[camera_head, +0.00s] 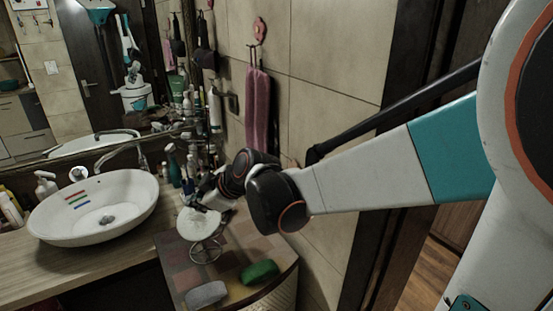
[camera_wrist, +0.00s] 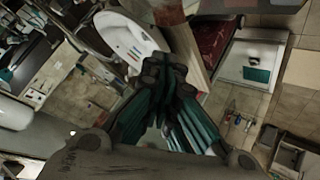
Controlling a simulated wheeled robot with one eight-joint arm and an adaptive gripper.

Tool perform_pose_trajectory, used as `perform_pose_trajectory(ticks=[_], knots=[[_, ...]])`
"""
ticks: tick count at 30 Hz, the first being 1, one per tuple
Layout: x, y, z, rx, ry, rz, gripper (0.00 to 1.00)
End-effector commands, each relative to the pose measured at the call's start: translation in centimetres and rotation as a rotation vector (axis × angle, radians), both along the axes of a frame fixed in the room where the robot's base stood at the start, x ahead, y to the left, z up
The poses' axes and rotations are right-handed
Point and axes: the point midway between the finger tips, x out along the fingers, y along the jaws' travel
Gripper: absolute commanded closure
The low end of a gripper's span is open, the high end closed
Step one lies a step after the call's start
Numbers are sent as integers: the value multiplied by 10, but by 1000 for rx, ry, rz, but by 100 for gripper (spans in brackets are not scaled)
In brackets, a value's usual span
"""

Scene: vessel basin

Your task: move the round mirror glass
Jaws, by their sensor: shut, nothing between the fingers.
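The round mirror glass appears to be the pale disc (camera_head: 199,223) on a round wire stand (camera_head: 206,250), at the back of the checkered counter in the head view. My gripper (camera_head: 207,197) is just above and behind it, partly hidden by my wrist. Whether it touches the disc cannot be told. In the wrist view my gripper (camera_wrist: 165,72) has its dark fingertips together with nothing seen between them. I cannot make out the disc in the wrist view.
A white oval basin (camera_head: 95,205) stands left on the wooden counter. It also shows in the wrist view (camera_wrist: 128,38). A green item (camera_head: 259,272) and a grey item (camera_head: 206,294) lie in front of the stand. Bottles (camera_head: 174,168) crowd the back. A pink towel (camera_head: 257,110) hangs on the wall.

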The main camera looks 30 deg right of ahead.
Motion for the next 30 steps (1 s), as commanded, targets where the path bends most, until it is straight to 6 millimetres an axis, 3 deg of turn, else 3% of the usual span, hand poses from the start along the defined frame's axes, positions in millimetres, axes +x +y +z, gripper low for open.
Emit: perform_pose_trajectory(ticks=[1, 5, 22, 30], knots=[[-10, 8, -5, 9, 11, 2, 100], [-7, 14, -12, 16, 22, -1, 100], [56, 46, -74, 16, 19, -1, 100], [64, 36, -104, 15, 20, -3, 100]])
